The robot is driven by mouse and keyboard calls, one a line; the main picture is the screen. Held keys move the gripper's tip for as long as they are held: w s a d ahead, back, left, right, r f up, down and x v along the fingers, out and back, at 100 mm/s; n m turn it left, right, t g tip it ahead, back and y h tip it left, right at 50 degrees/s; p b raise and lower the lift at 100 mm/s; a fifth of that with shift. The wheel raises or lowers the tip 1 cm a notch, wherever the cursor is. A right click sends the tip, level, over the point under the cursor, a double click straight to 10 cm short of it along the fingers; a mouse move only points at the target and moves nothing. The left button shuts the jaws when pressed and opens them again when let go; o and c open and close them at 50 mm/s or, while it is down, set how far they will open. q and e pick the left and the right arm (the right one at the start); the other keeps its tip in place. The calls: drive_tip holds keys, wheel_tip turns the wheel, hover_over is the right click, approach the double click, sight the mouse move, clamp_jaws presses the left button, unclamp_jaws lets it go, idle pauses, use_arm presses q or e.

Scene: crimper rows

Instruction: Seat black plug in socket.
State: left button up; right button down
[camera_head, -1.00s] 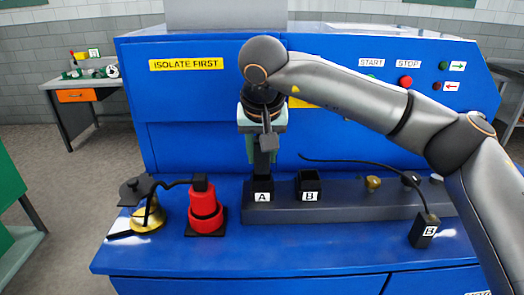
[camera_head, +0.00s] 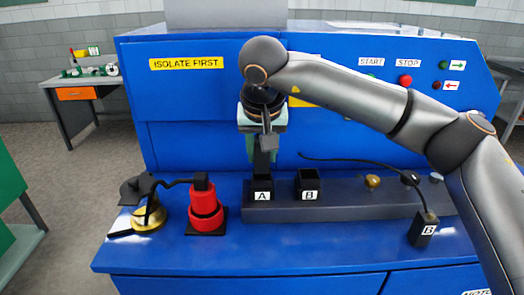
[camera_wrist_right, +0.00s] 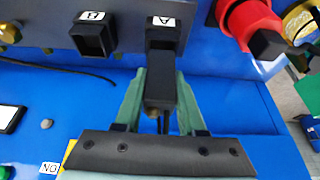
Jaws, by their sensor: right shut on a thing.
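My right gripper (camera_head: 264,160) has green fingers and is shut on the black plug (camera_wrist_right: 160,92), a dark block with a cable at its near end. The plug points at the square black socket A (camera_head: 262,186), which also shows in the right wrist view (camera_wrist_right: 163,38). In the head view the plug's lower end meets the top of socket A. I cannot tell how deep it is inside. Socket B (camera_head: 308,182) stands to the right of A, open and empty. My left gripper is not in view.
A second black plug marked B (camera_head: 423,230) lies at the right with its cable. A red cylinder (camera_head: 205,207) and a brass dome (camera_head: 149,214) stand left of the socket rail (camera_head: 340,195). The blue bench front (camera_head: 300,250) is clear.

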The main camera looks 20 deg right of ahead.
idle(0.4)
drive_tip(key=shift+f+b, duration=0.6)
drive_tip(key=shift+f, duration=0.7)
drive_tip(key=shift+c, duration=2.1)
unclamp_jaws()
drive_tip(key=v, duration=1.2)
drive_tip(key=shift+s+r+b, duration=0.15)
drive_tip(key=shift+r+b, duration=0.15)
